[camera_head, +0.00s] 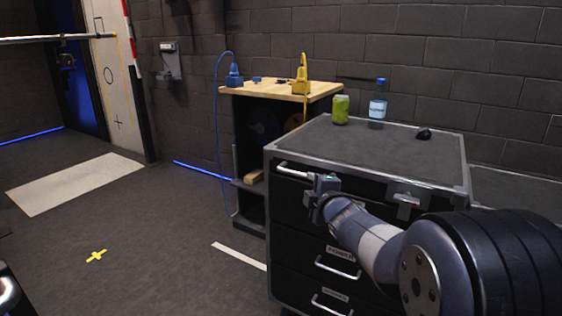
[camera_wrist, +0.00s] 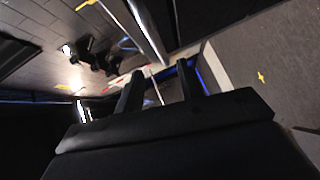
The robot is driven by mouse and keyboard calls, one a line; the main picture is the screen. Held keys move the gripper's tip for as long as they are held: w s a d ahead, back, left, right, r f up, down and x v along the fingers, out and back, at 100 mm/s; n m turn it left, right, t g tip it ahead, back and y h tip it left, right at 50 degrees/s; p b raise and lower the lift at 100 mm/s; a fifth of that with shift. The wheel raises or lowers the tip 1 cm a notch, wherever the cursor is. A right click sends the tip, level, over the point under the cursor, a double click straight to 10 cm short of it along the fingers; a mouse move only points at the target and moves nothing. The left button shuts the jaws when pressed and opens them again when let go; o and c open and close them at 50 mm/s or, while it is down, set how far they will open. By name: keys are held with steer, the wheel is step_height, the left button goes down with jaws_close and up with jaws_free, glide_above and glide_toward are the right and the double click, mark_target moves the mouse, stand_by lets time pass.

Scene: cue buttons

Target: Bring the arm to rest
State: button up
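My gripper (camera_head: 323,188) is at the front of the dark drawer cabinet (camera_head: 375,160), by the right end of the top drawer's handle (camera_head: 293,172). In the wrist view, the two dark fingers of my gripper (camera_wrist: 160,72) stand apart with a gap between them. I see nothing held in the gap. A pale metal bar (camera_wrist: 147,28) runs slanting just beyond the fingers. I cannot tell whether the fingers touch the handle. My arm reaches in from the right of the head view.
On the cabinet stand a green can (camera_head: 340,109), a blue-capped bottle (camera_head: 378,108) and a small black object (camera_head: 424,134). A wooden-topped bench (camera_head: 325,88) holds blue and yellow plugs. Open floor with a yellow cross (camera_head: 96,256) lies to the left.

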mark_target(304, 175)
steer(key=x, duration=1)
steer(key=shift+w+d+r, duration=0.1)
steer(key=shift+w+d, duration=0.15)
